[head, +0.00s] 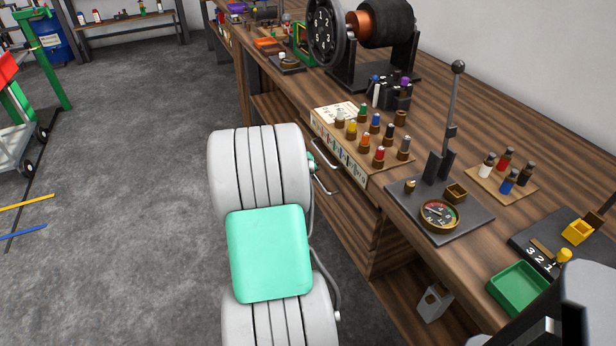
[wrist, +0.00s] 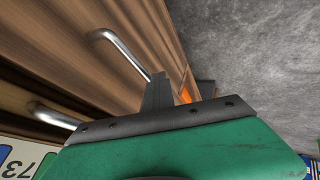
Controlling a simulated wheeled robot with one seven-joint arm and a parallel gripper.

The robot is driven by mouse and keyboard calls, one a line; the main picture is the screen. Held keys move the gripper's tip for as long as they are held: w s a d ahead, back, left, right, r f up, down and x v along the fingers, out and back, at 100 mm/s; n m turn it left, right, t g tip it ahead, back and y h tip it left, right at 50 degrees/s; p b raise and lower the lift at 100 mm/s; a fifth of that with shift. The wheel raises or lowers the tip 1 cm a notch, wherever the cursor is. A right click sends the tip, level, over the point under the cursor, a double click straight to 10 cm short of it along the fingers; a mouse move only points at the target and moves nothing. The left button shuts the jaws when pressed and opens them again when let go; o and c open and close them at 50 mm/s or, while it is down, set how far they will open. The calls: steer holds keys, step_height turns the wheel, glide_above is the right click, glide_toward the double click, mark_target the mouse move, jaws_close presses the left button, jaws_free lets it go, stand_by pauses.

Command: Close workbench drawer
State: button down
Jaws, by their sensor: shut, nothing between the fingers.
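The wooden workbench (head: 395,255) runs along the right of the head view, with drawer fronts facing the aisle. In the wrist view two silver bar handles sit on wooden fronts (wrist: 60,55): an upper handle (wrist: 122,52) and a lower-left handle (wrist: 55,115). Handles also show beside my arm in the head view (head: 326,181). My gripper (wrist: 158,90) is shut and empty, its dark fingers close to one end of the upper handle; I cannot tell whether they touch. My arm hides the gripper in the head view. How far any drawer stands out is unclear.
Above the drawers are a rack of coloured-topped pegs (head: 375,135) and a lever plate with a gauge (head: 439,215). A green tray (head: 519,288) sits on the bench at lower right. Grey floor (head: 130,200) to the left is largely clear. A small orange patch (wrist: 184,95) shows behind the fingers.

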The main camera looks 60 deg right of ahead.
steer(key=w+a+r+n+t+y+p, duration=0.1)
steer(key=w+a+r+p, duration=0.2)
steer(key=a+r, duration=0.5)
steer(key=w+a+r+n+t+y+p, duration=0.1)
steer(key=w+a+r+n+y+p, duration=0.2)
steer(key=a, duration=1)
steer(key=w+a+r+t+p, duration=0.1)
steer(key=w+a+r+p, duration=0.25)
steer(key=a+r, duration=0.5)
steer(key=s+a+r+n+y+p, duration=0.2)
steer(key=s+a+p, duration=0.1)
steer(key=a, duration=0.7)
steer(key=s+a+r+n+y+p, duration=0.2)
steer(key=s+a+n+p, duration=0.1)
steer(key=a, duration=0.8)
steer(key=shift+s+a, duration=0.3)
steer(key=shift+s, duration=0.05)
